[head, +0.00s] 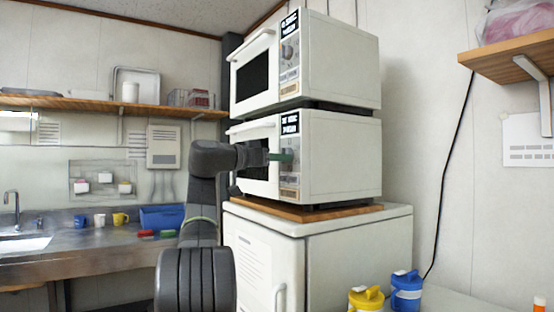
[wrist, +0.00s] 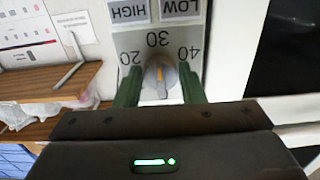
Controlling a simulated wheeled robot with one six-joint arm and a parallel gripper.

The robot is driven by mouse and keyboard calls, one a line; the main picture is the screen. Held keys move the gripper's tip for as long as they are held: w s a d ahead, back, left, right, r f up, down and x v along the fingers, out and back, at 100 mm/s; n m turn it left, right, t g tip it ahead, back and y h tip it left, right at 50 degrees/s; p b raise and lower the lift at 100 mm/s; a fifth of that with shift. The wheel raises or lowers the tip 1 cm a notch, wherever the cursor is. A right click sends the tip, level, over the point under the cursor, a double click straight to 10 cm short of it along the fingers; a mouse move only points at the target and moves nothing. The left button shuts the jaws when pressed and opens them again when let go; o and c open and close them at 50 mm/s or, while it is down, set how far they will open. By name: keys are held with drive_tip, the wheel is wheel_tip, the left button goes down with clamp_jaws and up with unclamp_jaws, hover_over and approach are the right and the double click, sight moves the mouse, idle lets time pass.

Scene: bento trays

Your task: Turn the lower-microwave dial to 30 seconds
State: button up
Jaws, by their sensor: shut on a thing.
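The lower microwave (head: 340,155) is white and stands under a similar upper microwave (head: 345,60). My gripper (head: 281,157) is at its control panel and covers its dial in the head view. In the wrist view the grey dial (wrist: 160,82) sits between the green fingers of my gripper (wrist: 160,92), which is shut on it. The picture is upside down there. The dial's orange mark points up toward the 30, between 20 on the left and 40 on the right. HIGH and LOW labels lie beyond. The small display (head: 289,123) is too small to read.
The microwaves stand on a wooden board on a white cabinet (head: 330,240). A wooden shelf (head: 515,55) is at the right. Yellow (head: 366,299) and blue (head: 406,288) jugs stand at lower right. A steel counter (head: 75,243) with a sink and cups is at left.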

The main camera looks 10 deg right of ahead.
drive_tip(key=o, duration=1)
drive_tip(key=v, duration=1.3)
drive_tip(key=shift+a, duration=0.35)
drive_tip(key=shift+s, duration=0.1)
drive_tip(key=x, duration=1.3)
drive_tip(key=shift+d, duration=0.4)
drive_tip(key=shift+a, duration=0.1)
